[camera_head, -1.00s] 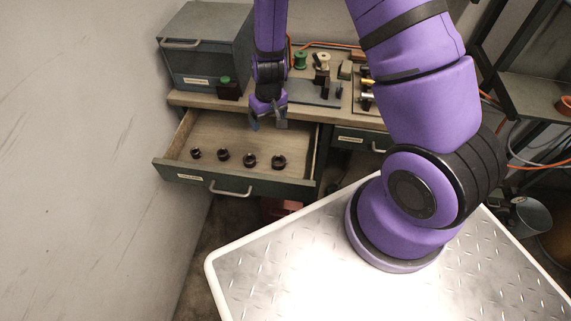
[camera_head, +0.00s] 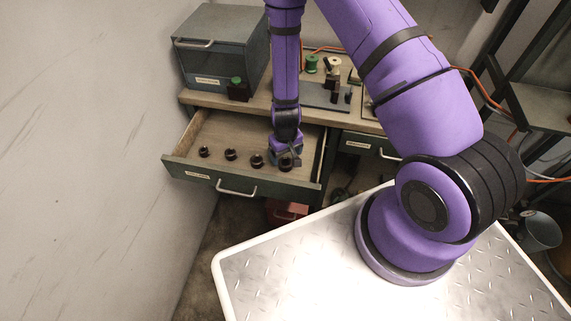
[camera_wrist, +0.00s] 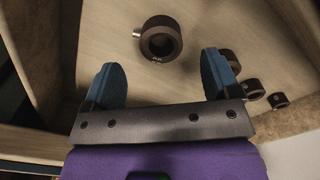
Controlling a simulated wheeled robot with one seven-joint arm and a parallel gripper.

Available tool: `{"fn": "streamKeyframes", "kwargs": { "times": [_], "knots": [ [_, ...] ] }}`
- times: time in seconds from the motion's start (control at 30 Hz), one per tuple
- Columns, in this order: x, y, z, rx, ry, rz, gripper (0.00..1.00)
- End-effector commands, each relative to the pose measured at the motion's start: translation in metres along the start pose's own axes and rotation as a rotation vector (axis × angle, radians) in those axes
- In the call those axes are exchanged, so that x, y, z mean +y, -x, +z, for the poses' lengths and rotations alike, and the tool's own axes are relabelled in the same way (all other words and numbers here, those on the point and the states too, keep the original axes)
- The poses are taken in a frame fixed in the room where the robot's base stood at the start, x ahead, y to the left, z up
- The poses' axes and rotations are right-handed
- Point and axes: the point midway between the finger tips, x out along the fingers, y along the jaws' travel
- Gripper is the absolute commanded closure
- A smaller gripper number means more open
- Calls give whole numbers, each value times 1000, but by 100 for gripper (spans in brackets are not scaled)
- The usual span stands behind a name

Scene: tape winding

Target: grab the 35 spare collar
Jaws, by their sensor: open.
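Several dark ring collars stand in a row in the open drawer (camera_head: 212,130), growing larger from left to right; no size marking is readable on them. The largest collar, at the right end, shows in the wrist view (camera_wrist: 148,42) with a small bright screw on its side. My gripper (camera_wrist: 161,70) is open and empty, its two blue fingers pointing towards that collar from either side, the collar lying just beyond the fingertips. In the head view my gripper (camera_head: 286,156) is down in the drawer and partly hides this collar. The smaller collars (camera_head: 256,160), (camera_head: 230,155) and (camera_head: 204,152) stand to its left.
A grey cabinet (camera_head: 222,60), a dark block with a green top (camera_head: 238,90) and spools (camera_head: 312,64) stand on the workbench above. A wall is on the left.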

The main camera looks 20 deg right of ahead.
Motion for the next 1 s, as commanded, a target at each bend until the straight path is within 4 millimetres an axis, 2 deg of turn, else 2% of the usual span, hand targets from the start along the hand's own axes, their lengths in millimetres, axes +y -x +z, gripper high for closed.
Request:
{"fn": "streamKeyframes", "kwargs": {
  "times": [0.4,0.73,0.77,1.0],
  "knots": [
    [-1,-45,-3,-2,0,-1,18],
    [-1,-51,-4,0,0,0,18],
    [-1,-51,-4,0,0,0,20],
    [-1,-51,-4,0,0,0,73]
  ]
}}
